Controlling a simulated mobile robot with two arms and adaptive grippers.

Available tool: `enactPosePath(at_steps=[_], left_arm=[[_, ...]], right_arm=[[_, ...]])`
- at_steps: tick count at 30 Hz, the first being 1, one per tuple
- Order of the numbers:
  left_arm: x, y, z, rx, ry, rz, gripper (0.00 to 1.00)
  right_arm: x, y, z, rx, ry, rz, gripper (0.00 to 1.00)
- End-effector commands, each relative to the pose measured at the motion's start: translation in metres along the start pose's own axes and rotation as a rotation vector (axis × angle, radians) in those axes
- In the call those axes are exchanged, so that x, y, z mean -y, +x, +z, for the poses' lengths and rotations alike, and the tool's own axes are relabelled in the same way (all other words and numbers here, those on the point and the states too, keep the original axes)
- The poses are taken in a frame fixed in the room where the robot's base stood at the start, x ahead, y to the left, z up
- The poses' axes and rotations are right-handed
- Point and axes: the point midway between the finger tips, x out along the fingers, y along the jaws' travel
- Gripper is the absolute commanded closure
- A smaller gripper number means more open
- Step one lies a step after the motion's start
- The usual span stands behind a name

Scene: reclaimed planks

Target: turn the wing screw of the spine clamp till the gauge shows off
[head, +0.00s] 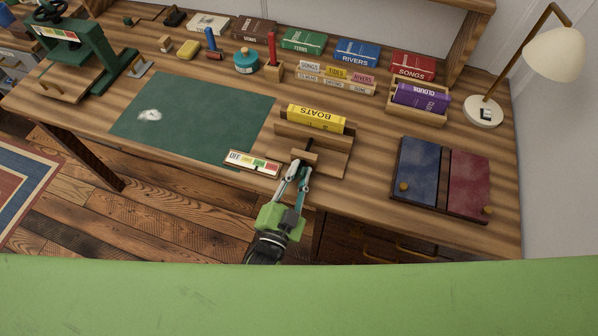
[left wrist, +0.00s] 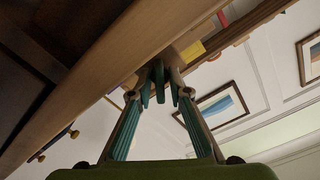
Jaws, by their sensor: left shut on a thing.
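The spine clamp (head: 335,158) is wooden and stands at the front edge of the bench. A yellow book marked BOATS (head: 316,119) sits upright in it, spine up. The gauge (head: 253,163) lies left of the clamp, a pale strip with OFF at its left end and coloured fields including green and red. Its pointer is too small to read. My left gripper (head: 298,171) reaches the front of the clamp and is shut on the wing screw, which its fingers mostly hide. In the left wrist view the fingers (left wrist: 159,88) close in at the bench edge. My right gripper is not in view.
A green mat (head: 195,115) lies left of the clamp. Blue and red covers (head: 440,178) lie to the right, near a crate with a purple book (head: 421,96) and a lamp (head: 553,55). Books and small tools line the back. A green press (head: 85,50) stands far left.

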Motion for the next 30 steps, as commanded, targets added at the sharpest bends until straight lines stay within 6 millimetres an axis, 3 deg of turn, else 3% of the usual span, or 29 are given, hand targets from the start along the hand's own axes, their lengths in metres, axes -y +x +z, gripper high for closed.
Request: enactPosePath(at_steps=[30], left_arm=[[0.0024, -0.0001, 0.0023, 0.001, -0.896, 0.002, 1.00]], right_arm=[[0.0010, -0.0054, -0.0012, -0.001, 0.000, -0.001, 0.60]])
